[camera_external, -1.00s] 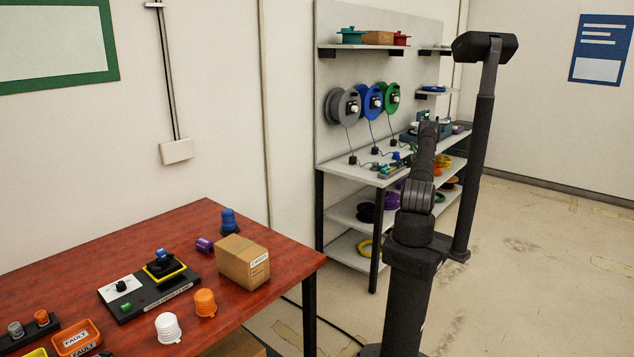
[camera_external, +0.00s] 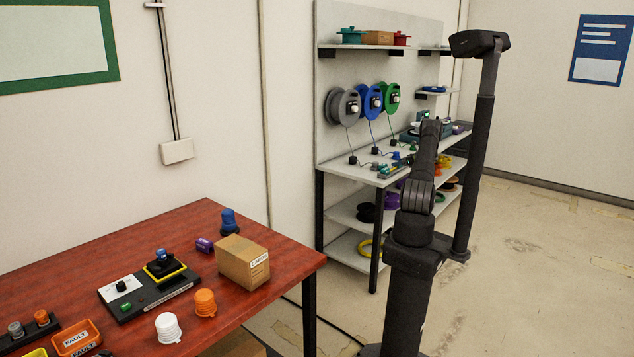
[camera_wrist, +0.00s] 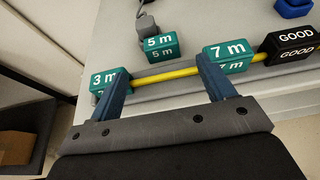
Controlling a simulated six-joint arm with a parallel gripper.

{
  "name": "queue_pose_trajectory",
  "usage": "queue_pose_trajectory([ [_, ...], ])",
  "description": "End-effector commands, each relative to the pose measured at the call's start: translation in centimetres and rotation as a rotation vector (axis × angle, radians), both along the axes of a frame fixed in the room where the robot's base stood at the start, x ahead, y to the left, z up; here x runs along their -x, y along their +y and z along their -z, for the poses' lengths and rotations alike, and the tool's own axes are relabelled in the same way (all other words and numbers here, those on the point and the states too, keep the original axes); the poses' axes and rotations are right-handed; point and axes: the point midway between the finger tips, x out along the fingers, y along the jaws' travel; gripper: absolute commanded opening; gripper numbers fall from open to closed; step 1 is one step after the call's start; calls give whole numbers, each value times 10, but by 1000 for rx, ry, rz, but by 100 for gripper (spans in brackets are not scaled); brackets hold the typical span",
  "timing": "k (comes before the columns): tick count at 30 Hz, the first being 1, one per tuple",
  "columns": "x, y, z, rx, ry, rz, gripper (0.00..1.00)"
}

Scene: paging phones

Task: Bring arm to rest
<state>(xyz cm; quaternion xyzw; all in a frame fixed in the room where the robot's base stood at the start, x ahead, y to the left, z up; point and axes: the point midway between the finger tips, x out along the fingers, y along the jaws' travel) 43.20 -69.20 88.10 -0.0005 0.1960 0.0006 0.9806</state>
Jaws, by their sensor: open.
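In the wrist view my gripper (camera_wrist: 162,76) is open, with its two blue fingers spread and nothing held between them. The fingers are over the front edge of a grey bench top (camera_wrist: 205,30). A yellow strip (camera_wrist: 165,76) runs along that edge past the fingertips. A green "3 m" block (camera_wrist: 100,78) is beside the left finger, and a green "7 m" block (camera_wrist: 228,50) is by the right finger. I cannot tell whether the fingers touch them. In the external view my arm (camera_external: 425,165) reaches toward the workbench, and the gripper is hidden behind it.
A green "5 m" block (camera_wrist: 160,46) and a black "GOOD" block (camera_wrist: 290,42) are close by. Cable spools (camera_external: 343,106) hang on the back panel above the bench. A red table (camera_external: 180,235) with a cardboard box (camera_external: 242,262) stands left. Floor at right is clear.

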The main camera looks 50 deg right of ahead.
Motion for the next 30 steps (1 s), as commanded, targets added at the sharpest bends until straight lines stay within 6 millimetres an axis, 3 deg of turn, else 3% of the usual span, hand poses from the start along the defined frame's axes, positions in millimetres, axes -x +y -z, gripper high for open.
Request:
queue_pose_trajectory([
  [14, -89, 1, 38, -1, 0, -3, 75],
  [21, -85, 0, 7, 0, -1, 0, 75],
  [30, -85, 0, -1, -1, -1, 0, 75],
])
